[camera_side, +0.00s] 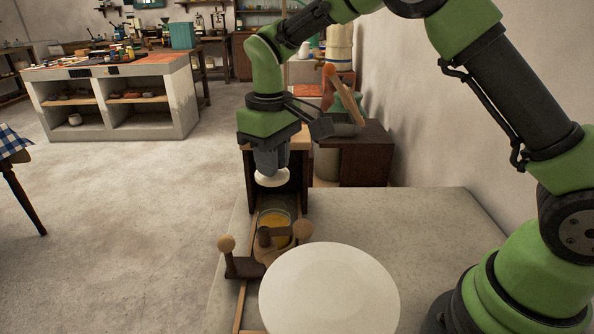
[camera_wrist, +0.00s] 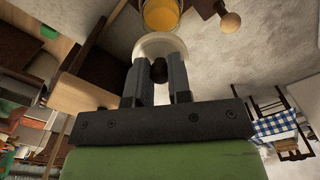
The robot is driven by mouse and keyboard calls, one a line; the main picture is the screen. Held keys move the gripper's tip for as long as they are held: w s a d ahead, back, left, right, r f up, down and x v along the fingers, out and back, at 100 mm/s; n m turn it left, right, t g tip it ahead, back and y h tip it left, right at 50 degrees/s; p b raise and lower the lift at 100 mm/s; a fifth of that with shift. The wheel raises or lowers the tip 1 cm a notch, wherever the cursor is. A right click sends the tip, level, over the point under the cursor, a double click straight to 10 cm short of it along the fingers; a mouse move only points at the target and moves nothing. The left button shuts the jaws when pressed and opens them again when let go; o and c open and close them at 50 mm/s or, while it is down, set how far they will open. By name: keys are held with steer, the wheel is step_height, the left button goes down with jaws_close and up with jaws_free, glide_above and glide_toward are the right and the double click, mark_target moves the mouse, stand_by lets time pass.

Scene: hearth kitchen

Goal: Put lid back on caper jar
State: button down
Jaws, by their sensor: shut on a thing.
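The caper jar (camera_side: 275,221) is an open glass jar with yellow contents, standing on the worktop behind a wooden piece with round knobs. My gripper (camera_side: 270,168) points down and is shut on the dark knob of a white round lid (camera_side: 272,179). The lid is held roughly level, clear of the jar, above and a little behind it in the side view. In the wrist view my gripper (camera_wrist: 158,80) has the knob (camera_wrist: 159,70) between its fingers and the lid (camera_wrist: 160,44) beyond them. The jar (camera_wrist: 161,15) shows past the lid's edge, partly cut off by the frame.
The wooden piece with round knobs (camera_side: 226,243) stands close in front of the jar and hides its lower part. A large white disc (camera_side: 330,290) lies nearer the camera. A dark open wooden box (camera_side: 305,180) stands behind the lid. The worktop (camera_side: 430,215) is bare at right.

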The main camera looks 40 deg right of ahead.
step_height(320, 180, down, 6)
steer(key=shift+f, duration=0.15)
stand_by(0.6)
steer(key=shift+a+f, duration=0.1)
steer(key=shift+f, duration=0.05)
stand_by(1.8)
steer(key=shift+c, duration=2.4)
jaws_free()
steer(key=shift+r, duration=3.55)
jaws_close()
